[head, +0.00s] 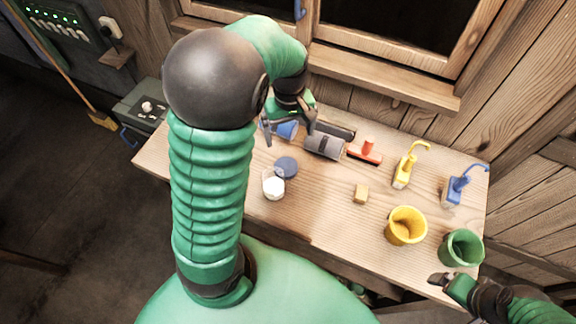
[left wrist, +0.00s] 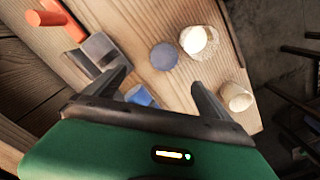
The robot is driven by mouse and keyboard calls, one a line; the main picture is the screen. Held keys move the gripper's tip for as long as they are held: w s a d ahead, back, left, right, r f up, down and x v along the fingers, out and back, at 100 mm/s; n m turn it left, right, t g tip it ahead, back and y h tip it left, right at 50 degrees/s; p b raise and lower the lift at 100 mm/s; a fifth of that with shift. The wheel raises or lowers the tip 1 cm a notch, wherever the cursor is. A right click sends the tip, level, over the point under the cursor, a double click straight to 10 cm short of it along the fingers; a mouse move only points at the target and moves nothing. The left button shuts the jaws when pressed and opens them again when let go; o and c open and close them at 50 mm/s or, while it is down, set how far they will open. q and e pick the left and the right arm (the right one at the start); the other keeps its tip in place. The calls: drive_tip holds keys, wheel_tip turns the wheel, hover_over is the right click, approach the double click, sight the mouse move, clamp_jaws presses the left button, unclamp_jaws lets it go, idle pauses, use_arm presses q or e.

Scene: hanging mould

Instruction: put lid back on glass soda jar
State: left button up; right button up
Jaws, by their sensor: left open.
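The glass soda jar (head: 273,188) stands near the table's front edge with white contents. It also shows in the left wrist view (left wrist: 200,41). The round blue lid (head: 286,167) lies on the table just behind the jar, apart from it or nearly touching; the left wrist view shows its flat top (left wrist: 164,56). My left gripper (head: 289,129) is open and empty, above the table behind the lid; its fingers (left wrist: 158,86) point toward the table. My right gripper (head: 442,281) is at the lower right, far from jar and lid; its jaws are unclear.
A blue object (head: 288,130) is partly hidden beneath my left gripper. Yellow (head: 405,226) and green (head: 461,249) buckets and two pump bottles stand farther right.

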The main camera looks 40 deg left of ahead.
use_arm(q)
drive_tip(key=a, duration=0.2)
hover_over(286, 166)
drive_tip(key=shift+n, duration=0.3)
drive_tip(key=f, duration=1.1)
drive_tip(key=shift+w+a+f, duration=0.2)
drive_tip(key=shift+a+f, duration=0.15)
drive_tip(key=shift+a, duration=0.05)
drive_tip(key=shift+d+r, duration=0.2)
drive_tip(key=shift+d, duration=0.35)
drive_tip(key=shift+s+d+f, duration=0.1)
drive_tip(key=shift+d+f, duration=0.05)
drive_tip(key=f, duration=0.3)
drive_tip(key=f+p, duration=0.1)
drive_tip(key=f, duration=0.1)
drive_tip(key=shift+s+a, duration=0.15)
drive_tip(key=shift+a, duration=0.2)
drive_tip(key=shift+a+f, duration=0.1)
drive_tip(key=shift+a, duration=0.1)
drive_tip(key=shift+d, duration=0.4)
drive_tip(key=c, duration=0.9)
drive_tip(key=shift+a, duration=0.15)
drive_tip(key=c, duration=0.5)
use_arm(e)
drive_tip(key=shift+s+a+r, duration=0.15)
drive_tip(key=shift+a+r, duration=0.15)
drive_tip(key=shift+r, duration=0.3)
